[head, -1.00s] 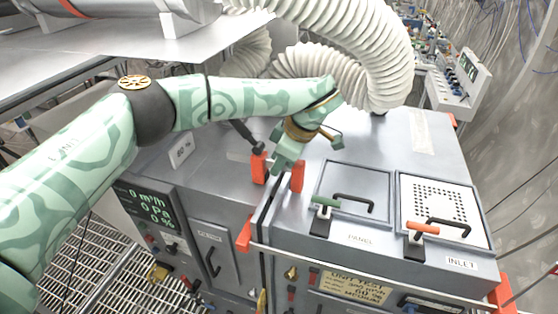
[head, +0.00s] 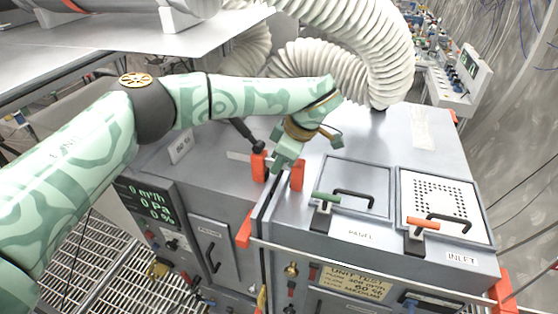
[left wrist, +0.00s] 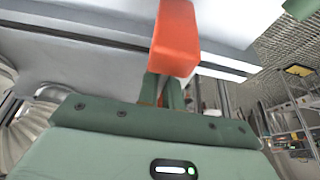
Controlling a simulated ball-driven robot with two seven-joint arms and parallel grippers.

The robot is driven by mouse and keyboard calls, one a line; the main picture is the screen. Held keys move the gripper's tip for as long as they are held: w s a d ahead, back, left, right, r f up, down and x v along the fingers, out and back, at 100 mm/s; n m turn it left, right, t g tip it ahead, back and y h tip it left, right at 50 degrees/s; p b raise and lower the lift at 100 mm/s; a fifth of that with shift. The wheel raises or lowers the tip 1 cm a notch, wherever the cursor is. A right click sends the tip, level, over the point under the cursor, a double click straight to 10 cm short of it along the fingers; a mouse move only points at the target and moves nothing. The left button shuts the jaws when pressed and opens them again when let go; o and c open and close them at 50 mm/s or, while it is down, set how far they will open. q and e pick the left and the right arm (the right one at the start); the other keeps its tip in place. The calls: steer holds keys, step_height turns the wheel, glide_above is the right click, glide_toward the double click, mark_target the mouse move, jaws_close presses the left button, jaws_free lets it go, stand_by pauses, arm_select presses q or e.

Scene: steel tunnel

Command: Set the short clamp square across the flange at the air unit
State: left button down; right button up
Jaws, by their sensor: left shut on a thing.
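My left gripper (head: 277,168) reaches down to the top of the grey air unit (head: 330,150). It is shut on the short clamp (head: 297,176), whose orange ends show on either side of the fingers, one to the left and one to the right. The clamp lies over the upper end of the flange (head: 266,208), the dark upright seam between the unit's two housings. In the left wrist view an orange clamp end (left wrist: 174,40) stands just beyond the green fingers (left wrist: 163,90). The fingers hide the clamp's middle, so I cannot tell whether it is exactly square. My right gripper is out of view.
A black lever (head: 242,130) slants behind the clamp. Another orange block (head: 244,229) sits lower on the seam. A ribbed white hose (head: 335,60) arches close behind my forearm. Handled lids (head: 352,195) lie to the right. Grating (head: 100,270) covers the floor at left.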

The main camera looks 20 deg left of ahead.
arm_select(q)
steer(key=c, duration=1.6)
jaws_free()
steer(key=shift+o, duration=0.6)
steer(key=shift+s+f, duration=0.1)
